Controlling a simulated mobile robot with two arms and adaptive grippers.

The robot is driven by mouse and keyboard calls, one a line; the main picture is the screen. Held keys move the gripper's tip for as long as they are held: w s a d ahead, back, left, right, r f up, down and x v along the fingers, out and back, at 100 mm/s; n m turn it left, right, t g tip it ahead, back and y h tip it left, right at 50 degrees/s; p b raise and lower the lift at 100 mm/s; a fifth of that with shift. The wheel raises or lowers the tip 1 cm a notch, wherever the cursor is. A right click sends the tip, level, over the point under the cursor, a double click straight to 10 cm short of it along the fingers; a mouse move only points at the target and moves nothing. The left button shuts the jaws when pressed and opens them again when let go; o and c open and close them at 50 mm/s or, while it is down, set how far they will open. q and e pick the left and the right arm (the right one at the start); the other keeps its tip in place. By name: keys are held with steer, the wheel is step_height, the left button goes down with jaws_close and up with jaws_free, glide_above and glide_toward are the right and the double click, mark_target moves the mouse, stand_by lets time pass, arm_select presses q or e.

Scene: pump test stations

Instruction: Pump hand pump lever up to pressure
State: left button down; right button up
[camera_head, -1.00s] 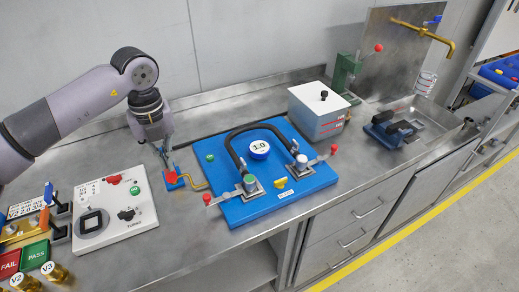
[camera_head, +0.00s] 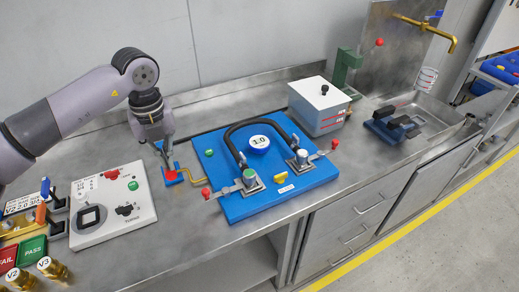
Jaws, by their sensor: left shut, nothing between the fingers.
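A small blue base with a red part (camera_head: 171,176) stands on the bench, joined by a brass pipe to a blue test board (camera_head: 240,208). It looks like the hand pump; its lever cannot be made out clearly behind my gripper. My left gripper (camera_head: 165,160) points down right at the red part, its fingers shut with nothing between them. I cannot tell whether the fingertips touch it. My right gripper is out of view.
A white control panel (camera_head: 144,207) stands left of the pump, with FAIL and PASS blocks and brass fittings at the lower left. A white box (camera_head: 312,108), a green stand (camera_head: 345,70) and a sink lie to the right. Bare bench runs along the front edge.

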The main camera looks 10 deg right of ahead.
arm_select(q)
step_height(320, 180, down, 7)
steer(key=b, duration=0.4)
steer(key=shift+b, duration=0.3)
steer(key=shift+r, duration=0.1)
steer(key=shift+w+r+p, duration=0.1)
steer(key=shift+r+p, duration=0.65)
steer(key=shift+r, duration=0.5)
steer(key=shift+r+p, duration=1.75)
steer(key=shift+r, duration=1.65)
step_height(320, 180, up, 5)
steer(key=p, duration=0.2)
steer(key=shift+p, duration=0.4)
steer(key=shift+f, duration=0.1)
